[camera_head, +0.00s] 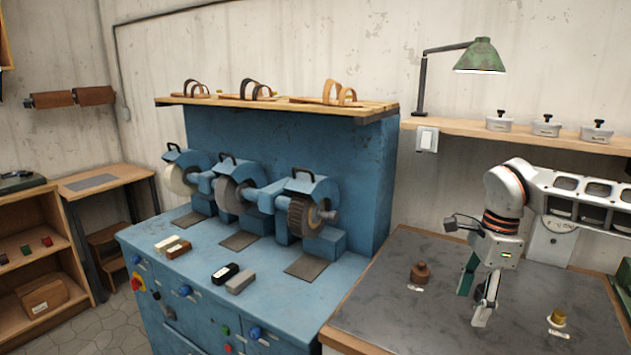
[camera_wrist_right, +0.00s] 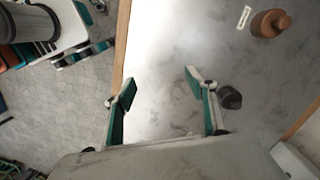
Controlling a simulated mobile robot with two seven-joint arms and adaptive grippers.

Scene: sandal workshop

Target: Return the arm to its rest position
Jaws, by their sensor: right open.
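My right gripper (camera_head: 474,300) is over the grey-topped table at the right of the head view, its fingers pointing down. It is open, and nothing shows between its fingers. In the right wrist view the gripper (camera_wrist_right: 160,88) has its two green-padded fingers spread apart over the grey top. My right arm (camera_head: 585,200) reaches in from the right edge of the head view. My left arm and gripper are not in view.
A brown knobbed weight (camera_head: 420,272) stands left of the gripper; a small brass piece (camera_head: 557,318) lies right. A dark round thing (camera_wrist_right: 230,97) is near one finger. The blue grinding bench (camera_head: 300,330) stands left. A lamp (camera_head: 480,57) and lidded pots (camera_head: 546,127) are behind.

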